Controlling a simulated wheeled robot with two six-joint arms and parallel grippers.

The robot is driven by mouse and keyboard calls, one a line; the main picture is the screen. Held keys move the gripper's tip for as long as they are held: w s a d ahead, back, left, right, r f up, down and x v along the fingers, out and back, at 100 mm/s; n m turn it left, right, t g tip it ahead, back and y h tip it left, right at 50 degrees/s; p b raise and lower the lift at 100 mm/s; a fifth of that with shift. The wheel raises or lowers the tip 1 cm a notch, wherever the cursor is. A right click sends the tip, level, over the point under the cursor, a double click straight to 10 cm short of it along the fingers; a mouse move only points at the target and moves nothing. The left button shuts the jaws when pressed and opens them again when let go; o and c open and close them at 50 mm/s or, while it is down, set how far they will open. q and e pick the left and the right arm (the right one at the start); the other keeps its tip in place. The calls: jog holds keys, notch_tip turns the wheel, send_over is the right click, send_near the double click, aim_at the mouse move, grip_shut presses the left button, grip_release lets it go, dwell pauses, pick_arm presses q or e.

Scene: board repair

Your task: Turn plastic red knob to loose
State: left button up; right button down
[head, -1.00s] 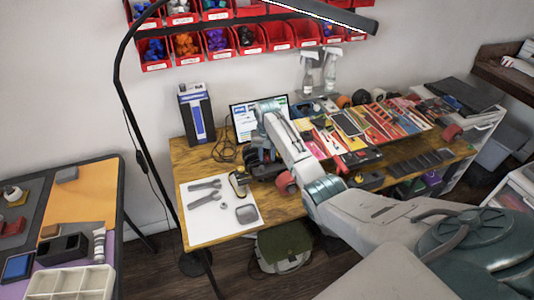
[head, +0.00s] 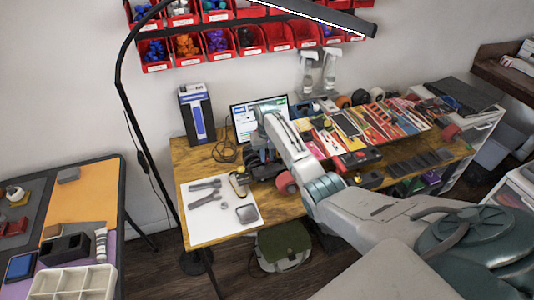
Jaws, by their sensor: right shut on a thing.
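A round red knob (head: 286,182) shows beside my right forearm, at the front of the wooden table (head: 215,231). Another round red part (head: 447,134) sits at the table's right end. My right arm reaches in from the right, and my right gripper (head: 261,154) points down over a dark device (head: 265,171) at the table's left-middle. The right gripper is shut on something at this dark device. The fingertips are small and dark here, so I cannot tell which part they hold. My left gripper is not in view.
A white mat (head: 220,221) with grey tools lies left of the device. A screen (head: 245,127) and a blue-white box (head: 197,115) stand behind. Tools crowd the table's right half. A lamp pole (head: 132,130) rises at left.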

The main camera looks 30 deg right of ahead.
jog(key=n+p, duration=0.2)
jog(key=n, duration=0.2)
jog(key=shift+r+n, duration=0.15)
jog(key=shift+n, duration=0.15)
jog(key=n+p, duration=0.1)
jog(key=n, duration=0.3)
jog(key=shift+n, duration=0.3)
jog(key=n, duration=0.3)
jog(key=shift+p, duration=0.4)
jog(key=shift+w+n, duration=0.1)
jog(key=shift+n, duration=1.9)
jog(key=c, duration=1.6)
grip_release()
